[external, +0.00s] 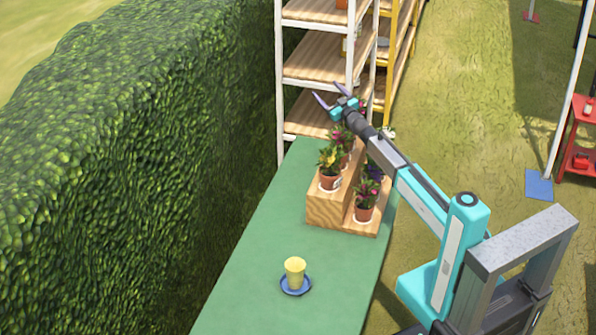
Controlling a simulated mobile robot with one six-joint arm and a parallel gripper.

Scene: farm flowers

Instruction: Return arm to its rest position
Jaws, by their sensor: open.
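My gripper (328,99) is open and empty, with its two purple fingers spread apart. It is raised above the far end of the green table (235,298), over the potted flowers. My teal and grey arm is stretched out from the lower right toward the upper left.
A stepped wooden stand (324,211) holds several potted flowers (330,166), partly hidden by my arm. A yellow cup (294,271) stands on a blue saucer (294,286) nearer the front. White shelves (315,70) stand behind the table. A hedge (150,150) runs along the left.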

